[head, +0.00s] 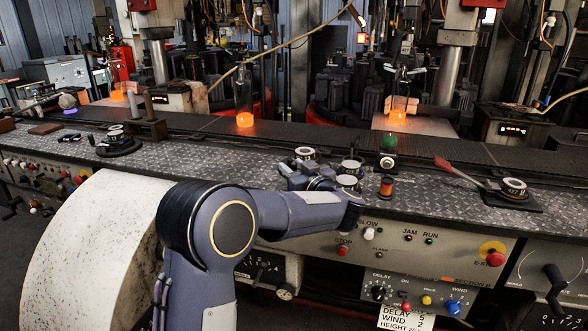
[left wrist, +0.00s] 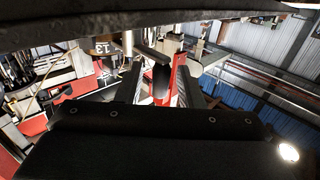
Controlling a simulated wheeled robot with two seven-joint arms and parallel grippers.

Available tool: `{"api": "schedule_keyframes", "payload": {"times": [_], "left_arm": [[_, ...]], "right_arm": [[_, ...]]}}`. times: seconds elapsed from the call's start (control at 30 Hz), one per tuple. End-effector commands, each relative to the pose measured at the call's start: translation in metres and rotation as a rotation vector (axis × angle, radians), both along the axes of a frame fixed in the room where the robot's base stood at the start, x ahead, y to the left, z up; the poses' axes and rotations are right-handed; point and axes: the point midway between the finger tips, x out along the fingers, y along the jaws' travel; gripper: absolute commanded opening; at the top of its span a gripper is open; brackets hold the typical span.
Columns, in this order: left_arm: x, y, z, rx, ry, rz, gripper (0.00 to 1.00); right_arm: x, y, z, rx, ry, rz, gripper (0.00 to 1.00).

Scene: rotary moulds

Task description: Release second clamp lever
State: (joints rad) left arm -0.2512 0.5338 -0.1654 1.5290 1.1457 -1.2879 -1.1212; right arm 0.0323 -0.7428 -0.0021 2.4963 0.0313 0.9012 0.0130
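My left gripper (head: 308,178) is low over the middle clamp station, beside round metal parts (head: 350,166), and hides much of that station. In the left wrist view its two fingers (left wrist: 160,85) stand apart. A red, lever-like piece (left wrist: 174,88) and a dark rounded piece show between them; I cannot tell whether the fingers touch either. A clamp lever with a red handle (head: 447,164) rises at a slant from the right station, next to a round mould part (head: 514,187). Another dark station (head: 118,145) stands at the left. My right gripper is not in view.
The stations stand on a tread-plate ledge (head: 240,163) above a control panel with an emergency stop (head: 492,252). An orange-black spool (head: 386,187) and a green dome (head: 388,142) are close right of my gripper. Glowing orange glass (head: 245,119) stands behind.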

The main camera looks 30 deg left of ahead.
Motion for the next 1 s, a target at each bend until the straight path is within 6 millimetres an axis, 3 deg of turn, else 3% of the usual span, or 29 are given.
{"api": "schedule_keyframes", "payload": {"times": [0.2, 0.47, 0.77, 1.0], "left_arm": [[0.0003, 0.0004, 0.0002, 0.000, 0.000, -0.001, 0.34], [0.0002, 0.0001, 0.0003, 0.000, 0.000, -0.001, 0.00], [-0.0005, 0.0016, 0.0010, 0.000, 0.000, -0.022, 0.00], [-0.0024, 0.0073, 0.0011, 0.000, 0.000, -0.132, 0.00]], "right_arm": [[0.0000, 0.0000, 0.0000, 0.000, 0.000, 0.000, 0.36], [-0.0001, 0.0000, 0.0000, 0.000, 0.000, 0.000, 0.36], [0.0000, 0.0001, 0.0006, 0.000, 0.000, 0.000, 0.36], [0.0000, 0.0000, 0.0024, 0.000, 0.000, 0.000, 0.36]]}}
